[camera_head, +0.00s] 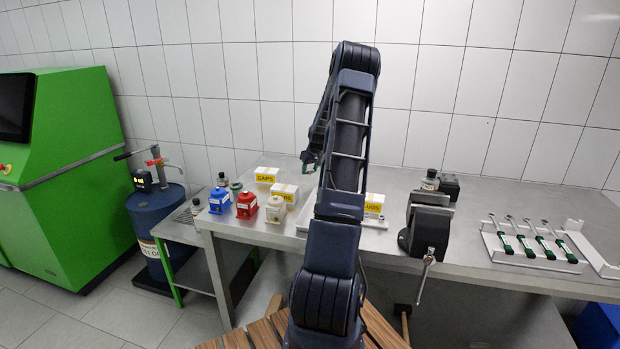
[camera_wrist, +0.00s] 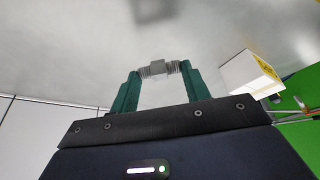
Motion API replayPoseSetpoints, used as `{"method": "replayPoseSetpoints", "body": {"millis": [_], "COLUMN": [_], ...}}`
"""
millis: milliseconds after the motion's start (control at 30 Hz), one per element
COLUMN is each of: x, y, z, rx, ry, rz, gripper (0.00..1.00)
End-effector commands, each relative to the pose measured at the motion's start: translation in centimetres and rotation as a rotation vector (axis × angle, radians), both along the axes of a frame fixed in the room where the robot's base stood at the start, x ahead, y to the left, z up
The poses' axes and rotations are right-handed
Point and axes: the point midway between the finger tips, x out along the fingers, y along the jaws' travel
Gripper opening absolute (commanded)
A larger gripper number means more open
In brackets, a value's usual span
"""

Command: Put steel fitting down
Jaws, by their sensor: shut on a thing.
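The steel fitting (camera_wrist: 158,69) is a small grey threaded piece with a wider middle. In the wrist view it lies sideways between the two green fingertips of my gripper (camera_wrist: 157,72), which is shut on it. Bare grey metal surface shows behind the fitting; I cannot tell how far it is from that surface. In the head view my gripper (camera_head: 310,160) is left of my raised arm, over the workbench (camera_head: 400,200). The fitting itself is too small to tell there.
On the bench, blue (camera_head: 219,201), red (camera_head: 247,205) and beige (camera_head: 275,210) small units stand near the front left edge. White boxes with yellow labels (camera_head: 267,175) stand behind. A vise (camera_head: 428,225) and a wrench tray (camera_head: 530,247) are at right. A blue drum (camera_head: 160,220) stands left.

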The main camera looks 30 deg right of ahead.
Motion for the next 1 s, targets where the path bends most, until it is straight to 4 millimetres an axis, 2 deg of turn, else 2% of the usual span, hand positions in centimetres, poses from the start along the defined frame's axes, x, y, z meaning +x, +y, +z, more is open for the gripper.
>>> {"method": "replayPoseSetpoints", "body": {"millis": [367,767,800,867,1000], "x": [0.0,0.0,0.0,0.0,0.0], "y": [0.0,0.0,0.0,0.0,0.0], "z": [-4.0,-4.5,-4.5,-4.5,-4.4], "rx": [0.001,0.001,0.0,0.0,0.0], "ry": [0.001,0.0,0.0,0.0,0.0], "rz": [-0.001,0.0,0.0,0.0,0.0], "gripper": [0.23,0.23,0.54,0.66,0.68]}}
